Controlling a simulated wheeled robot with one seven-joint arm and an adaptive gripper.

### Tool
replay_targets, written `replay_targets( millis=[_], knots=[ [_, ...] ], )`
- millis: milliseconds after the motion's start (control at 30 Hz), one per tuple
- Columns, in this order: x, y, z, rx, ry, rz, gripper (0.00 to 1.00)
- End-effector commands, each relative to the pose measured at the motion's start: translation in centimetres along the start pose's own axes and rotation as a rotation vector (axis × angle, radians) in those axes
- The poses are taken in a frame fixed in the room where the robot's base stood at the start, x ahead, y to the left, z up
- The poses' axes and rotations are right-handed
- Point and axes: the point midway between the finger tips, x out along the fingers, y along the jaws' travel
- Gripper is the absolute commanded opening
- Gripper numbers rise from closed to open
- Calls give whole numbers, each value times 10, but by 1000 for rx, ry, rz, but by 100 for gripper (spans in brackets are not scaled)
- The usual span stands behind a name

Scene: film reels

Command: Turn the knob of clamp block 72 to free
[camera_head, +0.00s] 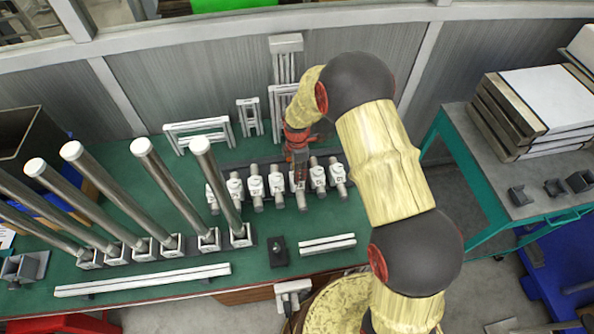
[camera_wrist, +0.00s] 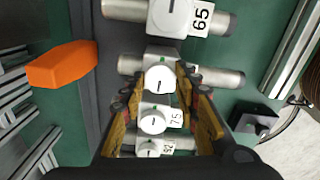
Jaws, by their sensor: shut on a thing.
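A row of white clamp blocks on short metal rods crosses the green bench, seen in the head view. My gripper (camera_head: 298,168) points down over the middle of the row. In the wrist view its fingers (camera_wrist: 160,88) are closed about the round white knob (camera_wrist: 159,77) of one block, which bears a dark pointer line and a green mark near its upper edge. That block's label is mostly hidden by a finger, so I cannot read its number. The neighbouring block 65 (camera_wrist: 172,18) stands above it in the picture, and block 75 (camera_wrist: 153,120) shows between the fingers below.
Several tall metal posts (camera_head: 165,185) stand left of the row. A small black block (camera_head: 278,251) and a white bar (camera_head: 327,244) lie in front. White frames (camera_head: 200,133) stand behind. An orange piece (camera_wrist: 62,65) is beside the row in the wrist view.

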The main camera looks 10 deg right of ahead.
Motion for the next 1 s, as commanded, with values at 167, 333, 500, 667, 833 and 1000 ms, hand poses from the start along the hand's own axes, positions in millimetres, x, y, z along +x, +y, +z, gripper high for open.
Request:
replay_targets(
  millis=[167, 333, 500, 667, 833, 1000],
  knots=[
    [-1, 2, 0, -24, 0, 4, 6],
    [-1, 2, 0, -28, 0, 4, 6],
    [-1, 2, 0, -28, 0, 4, 6],
    [-1, 2, 0, -27, 0, 3, 37],
    [-1, 1, 0, -27, 0, 2, 47],
    [0, 0, 0, -26, 0, 1, 49]
  ],
)
